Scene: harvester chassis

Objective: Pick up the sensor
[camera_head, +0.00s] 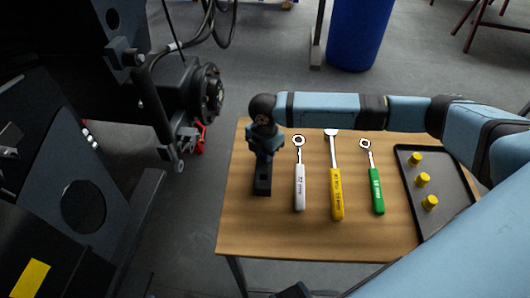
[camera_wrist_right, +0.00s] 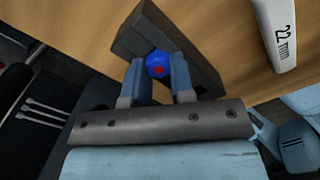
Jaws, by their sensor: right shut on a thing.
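The sensor (camera_wrist_right: 158,66) is a small blue piece with a red spot, seen in the right wrist view between my gripper's two fingers. It sits at a dark block-like holder (camera_wrist_right: 140,38) on the wooden table. My right gripper (camera_wrist_right: 157,78) is shut on the sensor, one finger on each side. In the head view my right gripper (camera_head: 264,155) points down at the dark holder (camera_head: 262,186) at the table's left side. The sensor is hidden there by the gripper. I cannot tell whether the sensor is clear of the holder. My left gripper is not in view.
White (camera_head: 299,185), yellow (camera_head: 337,190) and green (camera_head: 376,190) handled wrenches lie right of the holder on the table (camera_head: 270,230). A dark tray (camera_head: 447,190) holds three yellow pieces. The black harvester chassis (camera_head: 110,150) stands at left. A blue bin (camera_head: 357,35) stands behind.

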